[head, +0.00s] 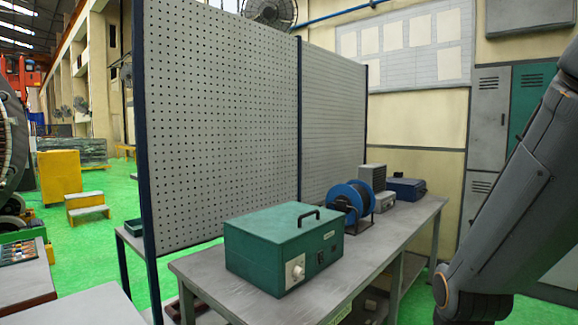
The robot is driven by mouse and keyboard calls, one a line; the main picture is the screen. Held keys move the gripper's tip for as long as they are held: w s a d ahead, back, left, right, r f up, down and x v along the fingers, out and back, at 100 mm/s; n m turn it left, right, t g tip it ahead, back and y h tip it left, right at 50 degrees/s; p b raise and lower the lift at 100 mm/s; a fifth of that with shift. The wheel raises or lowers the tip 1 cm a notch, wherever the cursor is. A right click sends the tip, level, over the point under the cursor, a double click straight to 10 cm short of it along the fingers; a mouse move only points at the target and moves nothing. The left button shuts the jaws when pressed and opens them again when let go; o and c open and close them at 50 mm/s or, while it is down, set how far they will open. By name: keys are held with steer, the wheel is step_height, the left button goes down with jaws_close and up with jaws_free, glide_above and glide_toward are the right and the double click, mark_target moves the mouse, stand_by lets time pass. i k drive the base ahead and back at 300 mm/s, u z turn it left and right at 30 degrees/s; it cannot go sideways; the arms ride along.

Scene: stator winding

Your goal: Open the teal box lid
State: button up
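The teal box (285,245) stands on the grey workbench, near its front left end. Its lid (272,226) is down and looks closed. A black handle (309,217) stands up on the right side of the lid. The box front has a pale round knob (296,271) and a small dark switch or socket (321,258). My arm comes in along the right edge of the view, to the right of the bench and apart from the box. My gripper is outside the picture.
On the workbench (213,282) behind the box are a blue cable reel (351,197), a small grey box (384,202) and a blue case (406,188). A perforated panel (220,120) rises behind the bench. The bench's front left corner is clear.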

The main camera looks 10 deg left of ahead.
mark_target(279, 225)
steer(key=z, duration=0.55)
steer(key=i, duration=0.8)
steer(key=z, duration=0.5)
steer(key=i, duration=0.95)
steer(key=u, duration=0.8)
steer(key=i, duration=0.75)
steer(key=u, duration=0.85)
